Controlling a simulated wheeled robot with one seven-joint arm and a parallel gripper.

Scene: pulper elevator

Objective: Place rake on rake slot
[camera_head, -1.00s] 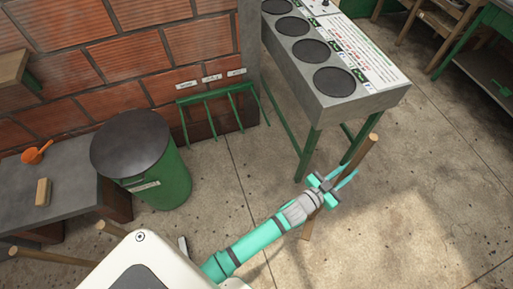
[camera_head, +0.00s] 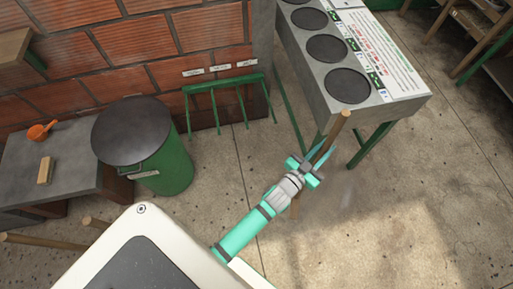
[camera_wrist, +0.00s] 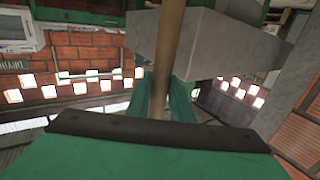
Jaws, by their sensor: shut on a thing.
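My gripper (camera_head: 310,166) is shut on the wooden handle of the rake (camera_head: 333,133), to the right of the middle in the head view. The handle tilts, its upper end leaning right towards the grey counter. Its lower part is mostly hidden behind my gripper, and I cannot make out the rake's head. In the wrist view the handle (camera_wrist: 163,60) runs upright between the two green fingers (camera_wrist: 160,95). The slot rack is a green metal frame with several prongs (camera_head: 225,84), fixed low on the brick wall under small white labels. My gripper is right of and in front of it, apart from it.
A green bin with a dark lid (camera_head: 158,160) stands left of the rack. A grey counter with round black plates (camera_head: 375,108) stands on green legs close to the handle. A low grey bench (camera_head: 60,160) is at left. Open concrete floor (camera_head: 400,210) lies at right.

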